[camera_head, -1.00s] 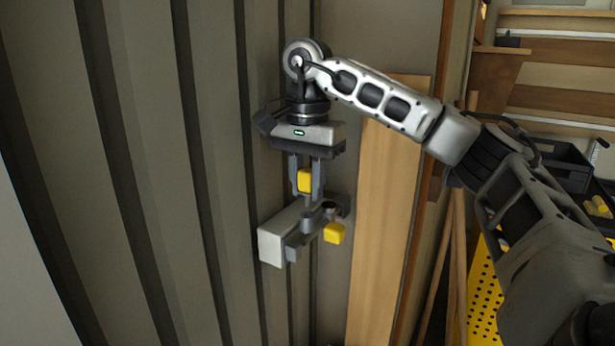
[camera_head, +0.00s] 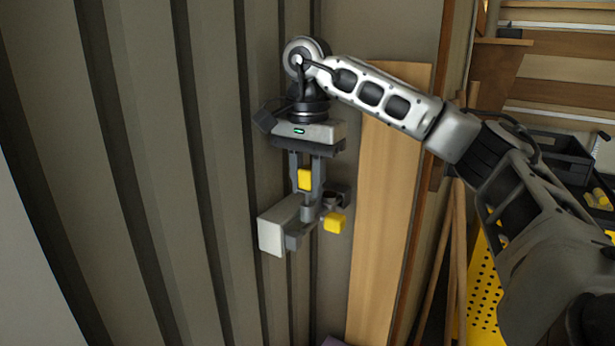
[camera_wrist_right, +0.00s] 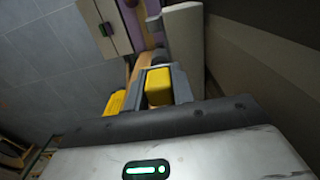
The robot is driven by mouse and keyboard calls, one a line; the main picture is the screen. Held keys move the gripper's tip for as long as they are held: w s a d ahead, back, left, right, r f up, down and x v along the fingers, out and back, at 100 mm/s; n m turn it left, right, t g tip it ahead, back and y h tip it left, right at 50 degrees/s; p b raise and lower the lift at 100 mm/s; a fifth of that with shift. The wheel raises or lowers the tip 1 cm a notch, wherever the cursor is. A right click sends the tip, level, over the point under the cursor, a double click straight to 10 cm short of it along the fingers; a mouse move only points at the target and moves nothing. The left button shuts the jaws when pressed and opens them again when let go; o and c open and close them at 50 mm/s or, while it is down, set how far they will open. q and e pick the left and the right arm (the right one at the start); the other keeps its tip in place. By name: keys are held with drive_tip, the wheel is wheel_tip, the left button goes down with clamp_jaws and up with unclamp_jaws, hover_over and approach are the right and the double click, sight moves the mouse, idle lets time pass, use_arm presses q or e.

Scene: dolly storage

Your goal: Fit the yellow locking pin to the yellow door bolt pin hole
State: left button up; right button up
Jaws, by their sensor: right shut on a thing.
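My right gripper (camera_head: 305,187) points down beside the corrugated wall and is shut on the yellow locking pin (camera_head: 304,179). The pin's yellow head also shows between the fingers in the right wrist view (camera_wrist_right: 158,88). Right below the fingers is the grey door bolt assembly (camera_head: 309,208), with a short upright cylinder, a light grey block (camera_head: 270,238) at left and a yellow block (camera_head: 335,222) at right. The pin's lower end and the pin hole are hidden; I cannot tell whether the pin has entered the hole. My left gripper is not in view.
The corrugated wall (camera_head: 150,150) fills the left side. A wooden plank (camera_head: 380,210) stands behind the bolt. A yellow perforated panel (camera_head: 483,290) and a dark crate (camera_head: 555,150) are at right.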

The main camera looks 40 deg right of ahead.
drive_tip(key=shift+f+b, duration=0.35)
drive_tip(key=shift+f, duration=0.45)
drive_tip(key=shift+f, duration=0.15)
drive_tip(key=shift+f+b, duration=0.3)
drive_tip(key=o, duration=1.1)
